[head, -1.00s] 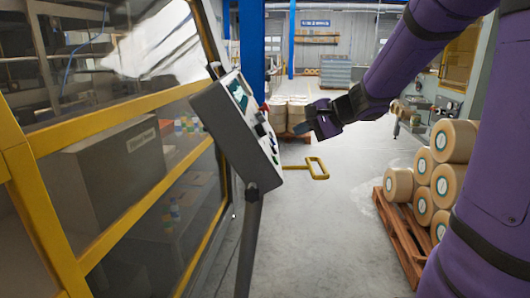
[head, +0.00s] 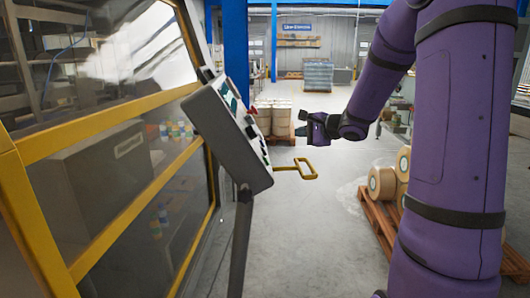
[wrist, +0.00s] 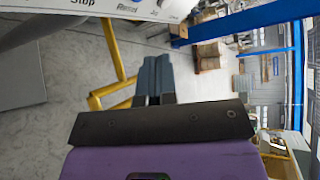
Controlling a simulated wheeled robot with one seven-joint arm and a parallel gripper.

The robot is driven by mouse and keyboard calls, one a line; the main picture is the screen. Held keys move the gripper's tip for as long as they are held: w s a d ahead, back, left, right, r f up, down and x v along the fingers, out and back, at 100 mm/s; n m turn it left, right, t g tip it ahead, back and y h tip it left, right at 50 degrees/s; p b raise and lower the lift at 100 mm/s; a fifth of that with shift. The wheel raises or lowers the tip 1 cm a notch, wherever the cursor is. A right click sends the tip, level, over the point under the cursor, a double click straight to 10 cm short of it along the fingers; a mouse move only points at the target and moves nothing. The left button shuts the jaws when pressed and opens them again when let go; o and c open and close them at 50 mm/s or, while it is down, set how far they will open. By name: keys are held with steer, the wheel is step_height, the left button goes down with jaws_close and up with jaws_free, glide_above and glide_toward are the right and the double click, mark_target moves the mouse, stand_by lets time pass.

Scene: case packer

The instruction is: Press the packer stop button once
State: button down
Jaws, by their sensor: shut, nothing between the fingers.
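A grey control panel (head: 220,135) stands on a post beside the yellow-framed machine, tilted and seen nearly edge-on. A red control (head: 252,109) sticks out from its face, with dark and green controls around it. Which control is the stop button cannot be told in the head view. In the wrist view, the panel (wrist: 127,10) fills the top edge with a "Stop" label, and the button above that label is cut off. My gripper (head: 301,130) is to the right of the panel face, apart from it. Its fingers (wrist: 153,75) are together and empty.
The yellow-framed machine (head: 110,122) fills the left side. A yellow bar loop (head: 308,170) juts out behind the panel. A wooden pallet (head: 385,225) with rolls is at the right, partly behind my arm. Floor between is clear.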

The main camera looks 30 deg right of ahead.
steer(key=w+a+f, duration=0.3)
steer(key=a+f, duration=0.1)
steer(key=a, duration=0.2)
steer(key=shift+a+f, duration=0.15)
steer(key=shift+a, duration=0.25)
steer(key=shift+w+a+f, duration=0.1)
steer(key=shift+w+a, duration=0.05)
stand_by(1.9)
steer(key=shift+w+a+f, duration=0.1)
steer(key=shift+a, duration=0.1)
steer(key=shift+w+a+f, duration=0.1)
steer(key=shift+a+f, duration=0.1)
steer(key=shift+a, duration=0.1)
stand_by(0.9)
steer(key=shift+d, duration=0.1)
steer(key=shift+s+d+r, duration=0.25)
steer(key=shift+d+r, duration=0.15)
steer(key=shift+d, duration=0.15)
stand_by(0.3)
steer(key=shift+s+d+r, duration=0.3)
steer(key=shift+d+r, duration=0.1)
steer(key=shift+d, duration=0.25)
steer(key=shift+s+d+r, duration=0.35)
steer(key=shift+d+r, duration=0.1)
steer(key=shift+d, duration=0.2)
steer(key=shift+s+d+r, duration=0.3)
steer(key=shift+d+r, duration=0.1)
steer(key=shift+d, duration=0.25)
